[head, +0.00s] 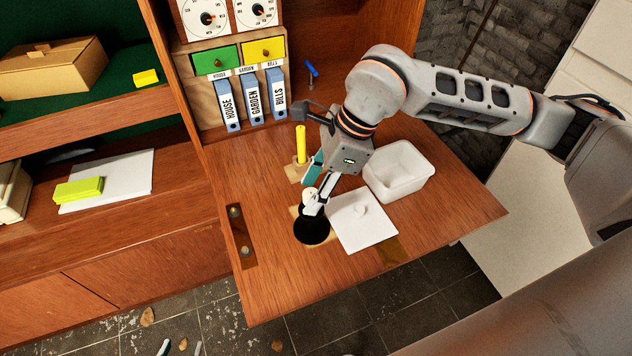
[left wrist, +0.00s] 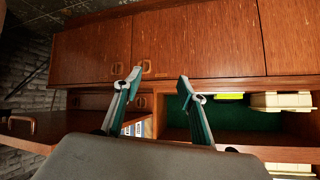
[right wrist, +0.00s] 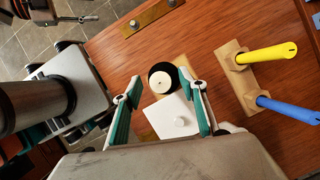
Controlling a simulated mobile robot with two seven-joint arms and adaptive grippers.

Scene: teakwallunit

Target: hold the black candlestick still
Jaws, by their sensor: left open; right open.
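The black candlestick (head: 312,231) stands on the fold-down wooden desk, on a small light mat, with a short cream candle on top. It also shows in the right wrist view (right wrist: 156,70), seen from above. My right gripper (head: 310,198) is open, with its fingers reaching down at the candlestick's top. In the right wrist view, its two fingertips (right wrist: 160,82) appear on either side of the candlestick; whether they touch it, I cannot tell. My left gripper (left wrist: 158,82) is open and empty, facing the wall unit. Only its fingertips show at the head view's bottom edge (head: 180,348).
A white lid (head: 365,222) lies close to the candlestick's right, with a white box (head: 400,172) behind it. A yellow candle (head: 301,145) stands behind in a wooden holder; a blue candle (right wrist: 290,112) is beside it. The desk's front left is mostly clear.

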